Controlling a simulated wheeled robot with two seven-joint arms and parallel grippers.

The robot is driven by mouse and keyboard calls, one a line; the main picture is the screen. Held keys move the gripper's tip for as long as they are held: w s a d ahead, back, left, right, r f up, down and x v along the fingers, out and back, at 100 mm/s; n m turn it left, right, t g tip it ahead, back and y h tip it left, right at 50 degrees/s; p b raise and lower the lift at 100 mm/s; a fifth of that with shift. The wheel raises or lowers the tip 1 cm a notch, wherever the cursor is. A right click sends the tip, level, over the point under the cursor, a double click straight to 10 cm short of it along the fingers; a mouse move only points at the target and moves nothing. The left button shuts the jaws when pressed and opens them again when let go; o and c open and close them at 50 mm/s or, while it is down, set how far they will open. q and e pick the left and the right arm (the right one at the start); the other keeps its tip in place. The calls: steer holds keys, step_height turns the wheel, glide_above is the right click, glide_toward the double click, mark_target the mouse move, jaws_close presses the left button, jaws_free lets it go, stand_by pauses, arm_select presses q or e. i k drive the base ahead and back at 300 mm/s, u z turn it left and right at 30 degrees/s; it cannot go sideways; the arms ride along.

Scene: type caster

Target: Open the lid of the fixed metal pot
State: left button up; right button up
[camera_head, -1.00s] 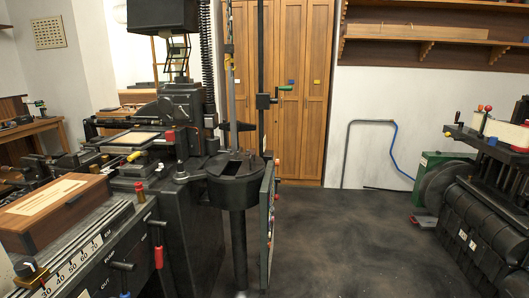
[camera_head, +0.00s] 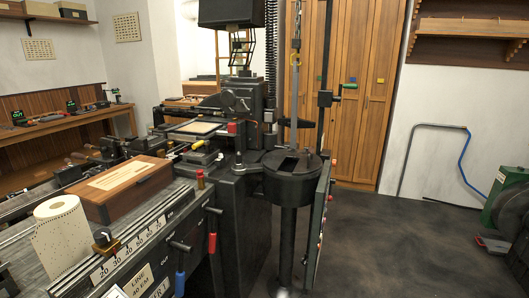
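The metal pot (camera_head: 291,190) is a dark round vessel fixed to the right side of the black casting machine, on a dark post. Its flat round lid (camera_head: 311,165) lies on top, with a dark rectangular opening in it. Upright rods rise above the lid. I cannot tell a separate lid handle. Neither of my grippers shows in the head view.
The black machine (camera_head: 240,140) stands left of the pot. A wooden box (camera_head: 120,188) and a paper roll (camera_head: 62,235) sit on its front bench. A dark upright panel (camera_head: 319,225) stands just right of the pot. Open floor (camera_head: 400,250) lies further right.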

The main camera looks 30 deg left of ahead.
mark_target(292, 153)
steer(key=u, duration=0.05)
steer(key=i, duration=1.55)
steer(key=z, duration=0.4)
